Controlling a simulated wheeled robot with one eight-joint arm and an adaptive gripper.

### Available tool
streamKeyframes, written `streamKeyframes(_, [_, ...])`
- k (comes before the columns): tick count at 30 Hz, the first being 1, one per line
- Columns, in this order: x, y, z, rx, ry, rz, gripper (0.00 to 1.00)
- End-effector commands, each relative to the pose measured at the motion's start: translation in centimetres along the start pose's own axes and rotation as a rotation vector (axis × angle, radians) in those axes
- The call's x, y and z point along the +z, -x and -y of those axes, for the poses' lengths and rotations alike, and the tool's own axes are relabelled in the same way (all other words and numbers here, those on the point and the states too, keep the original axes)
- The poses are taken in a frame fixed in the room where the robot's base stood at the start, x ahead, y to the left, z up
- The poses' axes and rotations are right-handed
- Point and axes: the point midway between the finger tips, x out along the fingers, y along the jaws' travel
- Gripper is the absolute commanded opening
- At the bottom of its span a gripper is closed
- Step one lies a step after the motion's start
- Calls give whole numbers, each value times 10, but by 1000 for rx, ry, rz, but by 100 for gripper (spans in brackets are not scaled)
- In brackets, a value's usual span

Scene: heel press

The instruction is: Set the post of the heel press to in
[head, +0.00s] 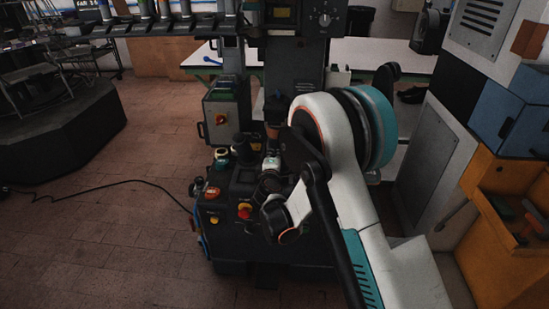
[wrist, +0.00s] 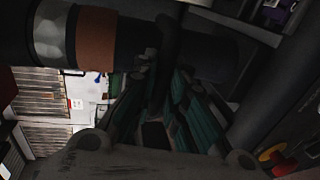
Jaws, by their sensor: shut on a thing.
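The heel press (head: 228,245) stands in the middle of the head view, a dark machine with buttons and knobs on its front. Its upright post (head: 273,112) shows behind my arm, with a brown band. In the wrist view a thick dark cylinder with a brown band (wrist: 97,40), seemingly the same post, lies across the top. My gripper (wrist: 160,100) is shut on a dark bar (wrist: 171,45) that runs down from this cylinder between the fingers. The grip itself is dark and partly hidden. In the head view my arm hides much of the gripper and the post's lower part.
A grey box with a red switch (head: 221,116) stands behind at left. Orange and blue cabinets (head: 510,115) are close at right. A cable (head: 110,184) crosses the open brick floor at left.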

Motion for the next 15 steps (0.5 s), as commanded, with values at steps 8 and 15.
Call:
streamKeyframes(8, [1,-26,-5,0,0,1,0])
streamKeyframes(15, [1,-84,-18,1,1,2,0])
